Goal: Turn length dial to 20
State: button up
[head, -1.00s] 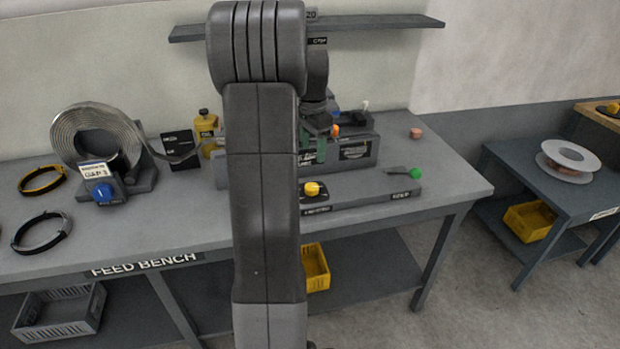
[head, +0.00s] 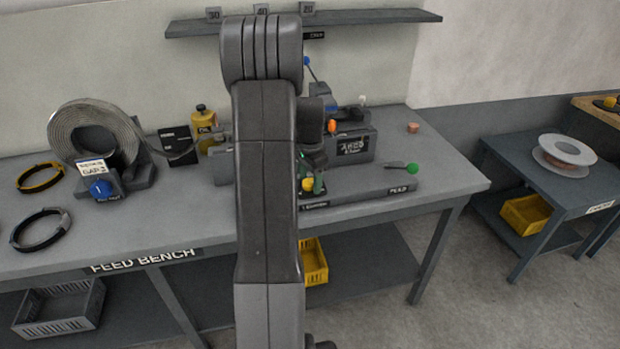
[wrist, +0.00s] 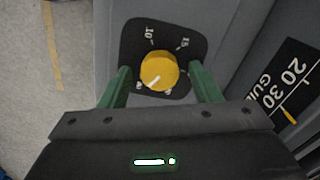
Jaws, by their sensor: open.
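A 10 mark and a 15 mark show at the plate's far side; the nearer marks are partly hidden or too small to read. My gripper (wrist: 160,85) is open, its green fingers on either side of the dial with gaps visible. In the head view the dial (head: 308,184) shows just right of my arm, with my gripper (head: 312,178) over it.
A green-knobbed lever (head: 411,168) lies right of the dial on the bench (head: 450,165). A machine block (head: 352,148) with orange and blue parts stands behind. A scale plate (wrist: 290,80) is right in the wrist view.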

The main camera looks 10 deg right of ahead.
jog(key=c, duration=1)
jog(key=shift+n, duration=0.3)
jog(key=n, duration=0.4)
jog(key=shift+n, duration=0.4)
jog(key=n, duration=0.4)
jog(key=shift+w+b, duration=0.1)
jog(key=shift+b, duration=0.2)
jog(key=n, duration=0.7)
jog(key=shift+a+n, duration=0.1)
jog(key=shift+n, duration=0.3)
jog(key=n, duration=0.6)
jog(key=shift+n, duration=0.4)
